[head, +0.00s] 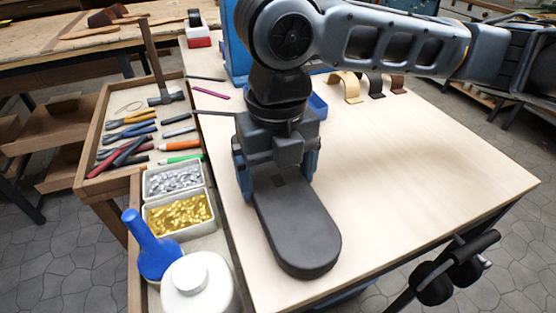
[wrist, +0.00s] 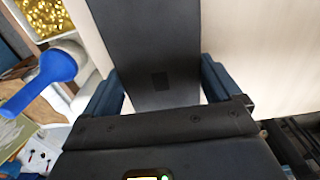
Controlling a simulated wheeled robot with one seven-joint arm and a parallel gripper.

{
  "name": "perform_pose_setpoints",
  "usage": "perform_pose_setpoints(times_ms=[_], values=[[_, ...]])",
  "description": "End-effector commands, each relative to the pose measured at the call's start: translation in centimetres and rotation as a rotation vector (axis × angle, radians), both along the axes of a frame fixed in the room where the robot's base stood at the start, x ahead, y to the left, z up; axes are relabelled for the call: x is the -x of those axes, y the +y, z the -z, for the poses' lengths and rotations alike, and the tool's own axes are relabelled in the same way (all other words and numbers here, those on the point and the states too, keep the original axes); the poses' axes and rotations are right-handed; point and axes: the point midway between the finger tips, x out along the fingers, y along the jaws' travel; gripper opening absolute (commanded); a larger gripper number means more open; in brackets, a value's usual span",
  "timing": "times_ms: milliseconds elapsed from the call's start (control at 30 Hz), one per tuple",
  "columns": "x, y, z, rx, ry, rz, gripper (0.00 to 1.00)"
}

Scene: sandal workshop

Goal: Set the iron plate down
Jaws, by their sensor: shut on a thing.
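The iron plate (head: 295,230) is a dark grey slab with a rounded front end. In the head view it extends from my gripper (head: 278,178) toward the front of the pale workbench. My gripper points down and is shut on the plate's back part. In the wrist view, the plate (wrist: 150,50) runs upward between the two blue fingers of my gripper (wrist: 162,95). The plate lies flat at or just above the bench top; I cannot tell whether it touches. My arm hides part of the bench behind it.
Several strap pieces (head: 350,88) stand at the back. The bench's right side is clear.

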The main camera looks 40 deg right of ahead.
Motion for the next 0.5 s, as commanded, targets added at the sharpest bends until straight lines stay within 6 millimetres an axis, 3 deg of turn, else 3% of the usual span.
perform_pose_setpoints(times_ms=[500], values=[[-0.04, 0.0, 0.52, -0.001, -0.003, 0.0, 0.06]])
